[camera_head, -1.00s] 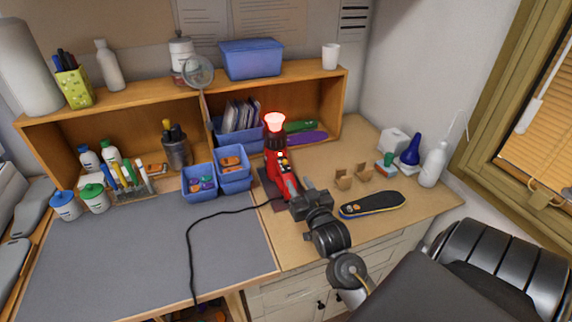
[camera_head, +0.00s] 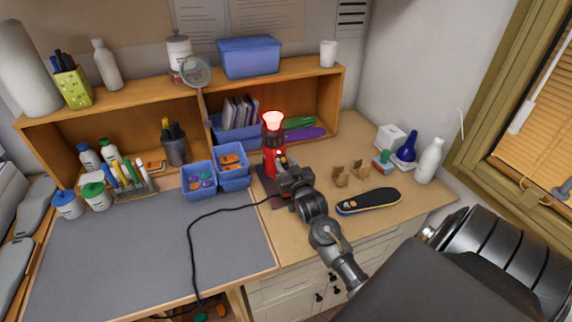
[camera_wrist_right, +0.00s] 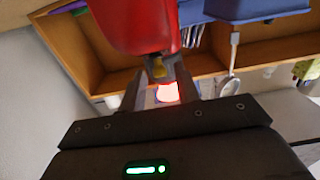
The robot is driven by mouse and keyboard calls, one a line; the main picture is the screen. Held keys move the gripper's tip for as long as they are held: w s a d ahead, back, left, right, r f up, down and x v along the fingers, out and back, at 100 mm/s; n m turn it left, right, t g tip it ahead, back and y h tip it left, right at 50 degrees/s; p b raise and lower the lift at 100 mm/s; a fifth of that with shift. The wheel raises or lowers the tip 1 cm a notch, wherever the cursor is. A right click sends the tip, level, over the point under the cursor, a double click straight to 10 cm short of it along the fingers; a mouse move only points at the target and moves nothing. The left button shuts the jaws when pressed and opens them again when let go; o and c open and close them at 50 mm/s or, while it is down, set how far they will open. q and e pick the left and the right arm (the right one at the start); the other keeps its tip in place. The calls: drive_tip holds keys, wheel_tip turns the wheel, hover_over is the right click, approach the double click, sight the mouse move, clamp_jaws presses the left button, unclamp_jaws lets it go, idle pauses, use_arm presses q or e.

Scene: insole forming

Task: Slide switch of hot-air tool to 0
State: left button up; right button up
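The red hot-air tool (camera_head: 269,161) stands upright on a dark base, with its nozzle (camera_head: 273,120) glowing red at the top. My right gripper (camera_head: 284,177) is at the tool's front lower side and hides part of it. In the right wrist view, the red tool body (camera_wrist_right: 135,22) is just beyond the fingers. My right gripper (camera_wrist_right: 159,78) has its fingers apart, one on each side of a small grey and yellow part (camera_wrist_right: 158,69) that may be the switch. I cannot tell its position or whether a finger touches it. My left gripper is not in view.
A black cable (camera_head: 194,235) runs from the tool over the grey mat (camera_head: 120,255). Blue bins (camera_head: 199,184) stand left of the tool. An insole (camera_head: 368,201) and small brown pieces (camera_head: 341,178) lie to its right. The wooden shelf (camera_head: 330,72) stands behind.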

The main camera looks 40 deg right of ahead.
clamp_jaws()
drive_tip(key=shift+w+d+r+p, duration=0.3)
drive_tip(key=shift+w+r, duration=0.2)
drive_tip(key=shift+w, duration=0.2)
drive_tip(key=shift+w+f, duration=0.15)
drive_tip(key=shift+w, duration=0.05)
drive_tip(key=shift+o, duration=0.9)
unclamp_jaws()
drive_tip(key=shift+s, duration=0.1)
